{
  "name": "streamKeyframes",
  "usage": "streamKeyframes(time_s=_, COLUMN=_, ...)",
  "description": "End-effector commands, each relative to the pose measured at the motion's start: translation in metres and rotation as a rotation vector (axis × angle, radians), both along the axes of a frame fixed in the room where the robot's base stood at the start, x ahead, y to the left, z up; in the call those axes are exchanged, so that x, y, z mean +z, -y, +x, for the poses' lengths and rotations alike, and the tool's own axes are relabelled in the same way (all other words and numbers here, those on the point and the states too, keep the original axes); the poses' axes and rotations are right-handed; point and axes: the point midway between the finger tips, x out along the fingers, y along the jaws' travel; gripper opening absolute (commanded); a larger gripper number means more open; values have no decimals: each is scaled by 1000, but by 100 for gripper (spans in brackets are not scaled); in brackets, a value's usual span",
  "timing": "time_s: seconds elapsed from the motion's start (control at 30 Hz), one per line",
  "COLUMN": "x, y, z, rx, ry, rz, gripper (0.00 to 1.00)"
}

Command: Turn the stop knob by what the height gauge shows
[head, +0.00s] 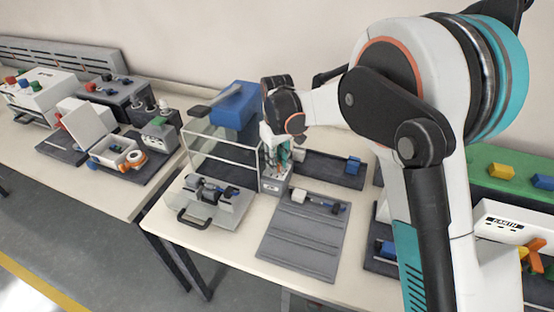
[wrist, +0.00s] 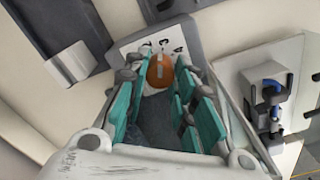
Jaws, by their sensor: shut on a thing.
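The stop knob is an orange knob with a pale stripe (wrist: 161,70) in the wrist view. It sits on a pale panel (wrist: 130,48) with dark marks around it. My gripper (wrist: 158,92) has its green fingers on either side of the knob and is shut on it. In the head view my gripper (head: 279,158) points down at a small grey box (head: 274,183) behind the work area; the knob is hidden there by the fingers. I cannot make out a height gauge reading in either view.
A grey fixture with a black handle (head: 188,219) stands left of the box, beside a clear-framed guard and a blue block (head: 233,106). A grey mat (head: 300,245) with a small part lies in front. More devices stand on the left table and at right.

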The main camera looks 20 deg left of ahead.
Motion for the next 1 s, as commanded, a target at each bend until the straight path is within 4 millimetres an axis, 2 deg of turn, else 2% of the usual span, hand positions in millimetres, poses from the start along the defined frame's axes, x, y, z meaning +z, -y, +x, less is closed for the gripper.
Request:
streamKeyframes(time_s=0.33, x=0, y=0, z=0, rx=-3, ry=1, rz=1, gripper=0)
streamKeyframes(time_s=0.37, x=0, y=0, z=0, rx=-3, ry=1, rz=1, gripper=26)
streamKeyframes(time_s=0.43, x=0, y=0, z=0, rx=-2, ry=1, rz=1, gripper=42)
streamKeyframes(time_s=0.47, x=0, y=0, z=0, rx=-2, ry=1, rz=1, gripper=45)
streamKeyframes(time_s=1.0, x=0, y=-2, z=-1, rx=1, ry=-1, rz=2, gripper=45)
